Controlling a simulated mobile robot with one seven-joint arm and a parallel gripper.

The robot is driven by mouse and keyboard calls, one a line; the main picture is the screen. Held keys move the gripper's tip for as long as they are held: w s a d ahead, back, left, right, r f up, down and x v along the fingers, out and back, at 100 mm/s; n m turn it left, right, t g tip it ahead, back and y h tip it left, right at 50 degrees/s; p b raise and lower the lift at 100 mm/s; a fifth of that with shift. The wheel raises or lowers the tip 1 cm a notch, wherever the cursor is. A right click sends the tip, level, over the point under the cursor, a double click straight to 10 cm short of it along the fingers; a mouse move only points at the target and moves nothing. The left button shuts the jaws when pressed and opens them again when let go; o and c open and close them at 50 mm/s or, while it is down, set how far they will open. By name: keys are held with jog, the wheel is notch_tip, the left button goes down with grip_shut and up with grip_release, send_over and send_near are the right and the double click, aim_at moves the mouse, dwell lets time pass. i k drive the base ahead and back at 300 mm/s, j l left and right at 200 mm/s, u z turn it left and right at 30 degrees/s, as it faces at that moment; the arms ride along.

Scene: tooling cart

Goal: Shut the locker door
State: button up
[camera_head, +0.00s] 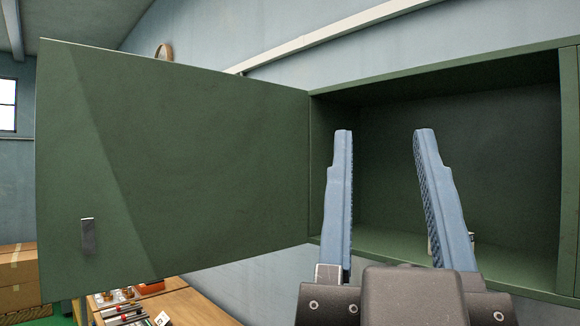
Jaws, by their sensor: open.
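The green locker door (190,165) stands wide open on the left, swung out from its hinge side next to the locker's left edge. A small metal handle or latch plate (88,236) sits low near the door's free edge. The green locker (500,75) is open at the right, and its dark interior shows. My gripper (385,135) is in front of the locker opening, with its two blue-grey fingers pointing up and spread apart. Nothing is between the fingers. The gripper is to the right of the door and appears apart from it. The fingers hide part of the interior.
A small light object (472,238) shows partly behind the right finger, inside the locker. Below the door is a wooden bench (185,305) with several small items. Cardboard boxes (18,275) stand at the lower left. A pale rail (330,38) runs along the wall above.

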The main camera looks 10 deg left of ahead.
aim_at(179, 169)
jog(key=k+z, duration=0.15)
jog(key=z, duration=0.25)
jog(key=k+z, duration=0.1)
jog(key=z, duration=0.25)
jog(key=k+l+z, duration=0.15)
jog(key=z, duration=0.25)
jog(key=k+j+z, duration=0.1)
jog(key=j, duration=0.35)
jog(key=k+j+z, duration=0.15)
jog(key=j, duration=0.25)
jog(key=k+j+z, duration=0.1)
jog(key=j, duration=0.35)
jog(key=k+j+z, duration=0.15)
jog(key=j, duration=0.25)
jog(key=k+j, duration=0.15)
jog(key=j, duration=0.2)
jog(key=k+j, duration=0.1)
jog(key=j, duration=0.25)
jog(key=k+j, duration=0.15)
jog(key=j, duration=0.2)
jog(key=k+j, duration=0.1)
jog(key=j, duration=0.25)
jog(key=k+j, duration=0.15)
jog(key=j, duration=0.2)
jog(key=k+j, duration=0.1)
jog(key=j, duration=0.25)
jog(key=k+j+u, duration=0.1)
jog(key=j, duration=0.3)
jog(key=k+u, duration=0.15)
jog(key=u, duration=0.2)
